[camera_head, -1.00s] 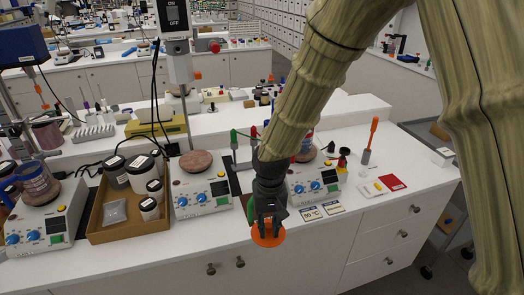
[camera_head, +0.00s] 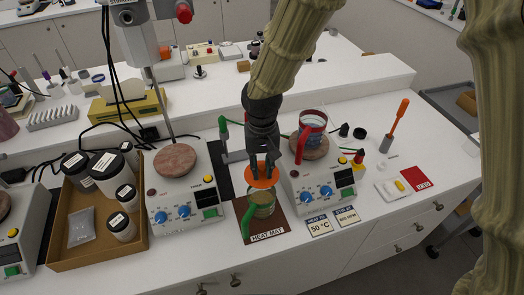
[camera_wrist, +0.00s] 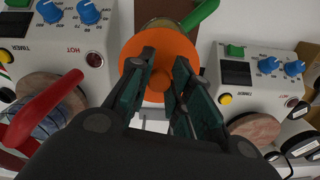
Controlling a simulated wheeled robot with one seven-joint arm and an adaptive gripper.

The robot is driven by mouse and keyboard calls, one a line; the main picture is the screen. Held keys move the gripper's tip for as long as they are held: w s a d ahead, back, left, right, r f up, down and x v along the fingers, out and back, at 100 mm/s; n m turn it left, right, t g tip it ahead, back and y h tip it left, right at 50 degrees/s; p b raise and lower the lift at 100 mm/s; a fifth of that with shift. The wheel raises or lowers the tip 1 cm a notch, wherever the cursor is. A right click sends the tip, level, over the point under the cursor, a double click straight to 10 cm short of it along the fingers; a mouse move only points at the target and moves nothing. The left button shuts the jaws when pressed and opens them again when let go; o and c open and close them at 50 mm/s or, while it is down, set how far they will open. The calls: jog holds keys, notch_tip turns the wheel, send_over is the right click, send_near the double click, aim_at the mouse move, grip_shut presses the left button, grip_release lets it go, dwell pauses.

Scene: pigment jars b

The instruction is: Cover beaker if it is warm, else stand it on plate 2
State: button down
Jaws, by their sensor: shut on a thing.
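My gripper (camera_head: 262,158) is shut on an orange lid (camera_head: 261,175), a flat disc with a knob, which also shows in the wrist view (camera_wrist: 155,52). The lid is over the far side of a glass beaker (camera_head: 263,204) with a green handle (camera_head: 245,222); I cannot tell if they touch. This beaker stands upright on a brown heat mat (camera_head: 277,229). A second beaker (camera_head: 313,126), with a red handle, stands on the right hot plate's round top (camera_head: 323,153). The left hot plate's round top (camera_head: 176,160) is empty.
A cardboard tray of jars (camera_head: 75,262) stands left. Cards reading 50 °C (camera_head: 319,226) and a stir setting (camera_head: 346,216) lie right of the mat. An orange-handled tool (camera_head: 400,115) stands upright at right. A metal stand (camera_head: 157,95) with cables rises behind the left hot plate.

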aim_at(261, 178)
jog(key=shift+s+r, duration=0.4)
jog(key=shift+s, duration=0.4)
jog(key=shift+s+r, duration=0.4)
jog(key=shift+s, duration=0.35)
jog(key=shift+w+f, duration=0.15)
jog(key=shift+w, duration=0.15)
jog(key=shift+w+f, duration=1)
jog(key=shift+f, duration=0.25)
jog(key=shift+s+f+b, duration=0.3)
jog(key=shift+s+b, duration=0.15)
jog(key=shift+s, duration=0.2)
jog(key=shift+s+f, duration=0.1)
jog(key=shift+f, duration=0.15)
jog(key=shift+w+f+b, duration=0.25)
jog(key=shift+f+b, duration=0.05)
jog(key=shift+f, duration=0.3)
jog(key=shift+w+f+b, duration=0.25)
jog(key=shift+f, duration=0.3)
jog(key=shift+s, duration=0.3)
jog(key=shift+f, duration=0.1)
